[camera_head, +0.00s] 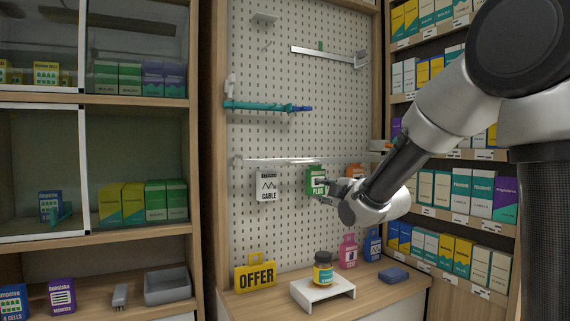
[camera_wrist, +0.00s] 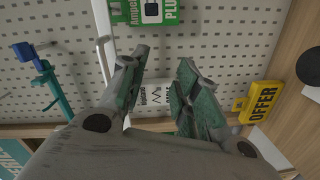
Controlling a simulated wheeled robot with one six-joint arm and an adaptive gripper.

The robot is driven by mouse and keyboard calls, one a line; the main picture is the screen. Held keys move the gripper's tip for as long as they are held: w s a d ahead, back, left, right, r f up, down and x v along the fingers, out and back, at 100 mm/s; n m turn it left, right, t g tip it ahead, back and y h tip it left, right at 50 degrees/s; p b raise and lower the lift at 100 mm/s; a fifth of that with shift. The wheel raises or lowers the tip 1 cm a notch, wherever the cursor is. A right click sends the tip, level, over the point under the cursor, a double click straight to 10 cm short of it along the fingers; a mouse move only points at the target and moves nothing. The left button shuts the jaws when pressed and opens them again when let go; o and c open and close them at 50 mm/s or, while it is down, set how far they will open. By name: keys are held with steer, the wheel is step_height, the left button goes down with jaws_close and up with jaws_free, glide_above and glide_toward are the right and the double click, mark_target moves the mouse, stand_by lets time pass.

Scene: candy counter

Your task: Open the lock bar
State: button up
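A thin white bar (camera_head: 285,160) runs level across the pegboard above the hanging packs; I take it as the lock bar. In the wrist view this bar (camera_wrist: 103,38) runs down beside the left finger, which hides part of it; contact cannot be told. My gripper (camera_head: 323,187) is in front of the pegboard at the green PLUG pack (camera_head: 312,177), a little below the bar's right part. In the wrist view my gripper (camera_wrist: 157,76) has its two fingers apart with nothing held between them. The white CABLE pack (camera_head: 266,186) hangs left of it, partly hidden by the fingers in the wrist view.
A teal hook bar with a blue end (camera_head: 265,106) is above, and another white bar (camera_head: 320,54) higher up. Shelves flank the pegboard.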

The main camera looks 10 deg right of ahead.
mark_target(308, 162)
step_height(308, 162, up, 7)
steer(key=a+n+t+y, duration=0.2)
steer(key=n+t, duration=0.1)
steer(key=n, duration=0.1)
steer(key=x, duration=0.7)
steer(key=shift+w+f, duration=0.2)
steer(key=shift+f, duration=0.1)
jaws_close()
